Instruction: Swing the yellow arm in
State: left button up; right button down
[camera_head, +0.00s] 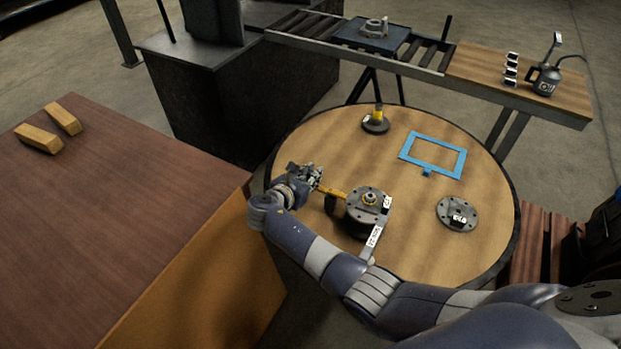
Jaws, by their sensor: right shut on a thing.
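The yellow arm (333,191) is a short yellow bar that reaches left from a grey round flanged unit (368,207) on the round wooden table. The unit has a yellow ring on top and white labels at its side. My right gripper (313,178) is shut on the outer left end of the yellow arm, and its fingers hide that end. My right arm comes in from the lower right and passes in front of the table. My left gripper is not in view.
On the round table (301,140) stand a black-based piece with a yellow top (376,120), a blue rectangular frame (433,154) and a grey labelled disc (457,213). A brown bench (110,200) with two wooden blocks is at left. A roller conveyor (318,27) and an oil can (545,80) are behind.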

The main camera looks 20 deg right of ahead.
dwell(0.3)
jog(key=c, duration=1.5)
grip_release()
jog(key=shift+d, duration=0.1)
jog(key=v, duration=0.7)
jog(key=shift+a+r, duration=0.1)
jog(key=shift+a, duration=0.1)
